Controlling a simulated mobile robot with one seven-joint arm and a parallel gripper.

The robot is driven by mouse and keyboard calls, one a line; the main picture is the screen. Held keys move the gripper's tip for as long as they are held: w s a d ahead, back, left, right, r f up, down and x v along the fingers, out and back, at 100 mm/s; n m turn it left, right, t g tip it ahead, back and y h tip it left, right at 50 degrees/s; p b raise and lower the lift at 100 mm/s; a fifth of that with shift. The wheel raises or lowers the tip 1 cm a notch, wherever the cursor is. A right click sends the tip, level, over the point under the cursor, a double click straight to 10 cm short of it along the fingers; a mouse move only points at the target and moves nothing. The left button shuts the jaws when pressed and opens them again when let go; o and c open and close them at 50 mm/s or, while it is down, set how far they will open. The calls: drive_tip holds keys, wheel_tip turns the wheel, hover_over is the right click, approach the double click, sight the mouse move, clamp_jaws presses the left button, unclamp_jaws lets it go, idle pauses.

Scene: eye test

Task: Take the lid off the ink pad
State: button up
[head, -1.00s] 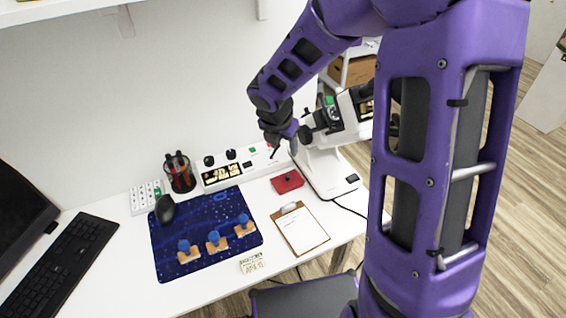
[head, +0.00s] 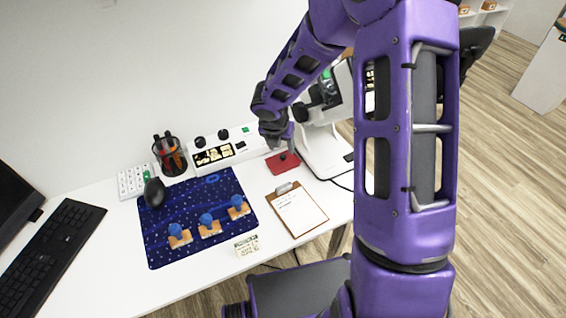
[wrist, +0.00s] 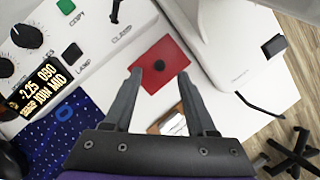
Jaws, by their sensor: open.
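The ink pad (head: 281,168) is a flat red rectangle on the white table, at the foot of the white control panel. Its red lid (wrist: 151,76) with a small dark round knob (wrist: 159,65) shows in the wrist view; the pad's inside is not visible. My gripper (wrist: 160,74) is open and empty. In the wrist view its two fingers point at the ink pad, one on each side of the knob, apart from it. In the head view my gripper (head: 283,145) hangs just above the pad's far part and hides some of it.
A white machine (head: 325,155) stands close on the pad's right. The control panel (head: 262,146) lies behind it. A clipboard (head: 297,208) lies in front. A blue mat (head: 165,240) with wooden stamps (head: 210,228) is to the left, with a mouse (head: 154,192) and keyboard (head: 45,255).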

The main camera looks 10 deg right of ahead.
sight(283, 155)
drive_tip(key=b+x, duration=0.1)
drive_tip(key=x, duration=0.3)
drive_tip(key=shift+s+a+f, duration=0.1)
drive_tip(key=shift+s, duration=0.1)
drive_tip(key=shift+w+f+b, duration=0.25)
drive_tip(key=shift+f+b, duration=0.05)
drive_tip(key=shift+f, duration=0.1)
clamp_jaws()
